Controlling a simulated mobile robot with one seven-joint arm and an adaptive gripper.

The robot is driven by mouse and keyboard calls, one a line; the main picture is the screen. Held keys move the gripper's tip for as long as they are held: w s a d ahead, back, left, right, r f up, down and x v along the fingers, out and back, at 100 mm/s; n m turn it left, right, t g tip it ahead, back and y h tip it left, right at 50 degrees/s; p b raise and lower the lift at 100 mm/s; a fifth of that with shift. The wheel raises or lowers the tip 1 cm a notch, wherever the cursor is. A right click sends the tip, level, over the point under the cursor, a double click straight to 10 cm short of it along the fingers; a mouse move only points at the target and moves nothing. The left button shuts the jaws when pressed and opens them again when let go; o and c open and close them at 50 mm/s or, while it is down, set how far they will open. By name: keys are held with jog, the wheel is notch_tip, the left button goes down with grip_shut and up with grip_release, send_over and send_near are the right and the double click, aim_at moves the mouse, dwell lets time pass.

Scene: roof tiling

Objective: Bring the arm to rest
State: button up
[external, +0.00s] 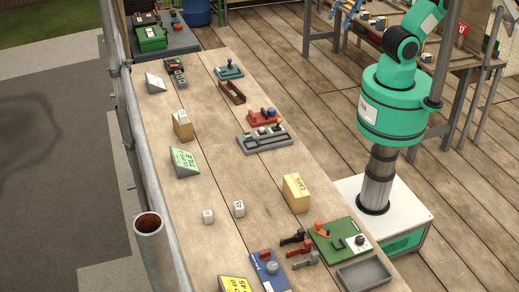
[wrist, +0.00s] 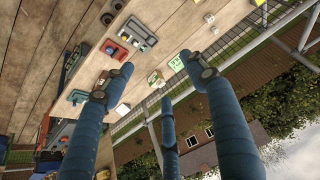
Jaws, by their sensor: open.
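My gripper (wrist: 157,82) shows in the wrist view as three blue fingers, spread wide apart and open. Nothing is between them, and they are held clear above the long wooden bench. In the external view my green arm (external: 394,103) rises from its white base at the right of the bench. Its upper part leaves the top of the picture, so my gripper is outside that view.
The bench (external: 222,165) carries a grey tray (external: 265,138), a red holder (external: 262,119), a cardboard box (external: 296,193), a green board (external: 338,240), two white cubes (external: 208,216) and a green sign (external: 184,162). A metal railing (external: 123,130) runs along the left. Bare planks lie mid-bench.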

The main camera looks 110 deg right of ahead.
jog(key=shift+s+f, duration=0.25)
jog(key=shift+s, duration=0.15)
jog(key=shift+f, duration=0.15)
notch_tip(320, 180, down, 11)
jog(key=b, duration=1.1)
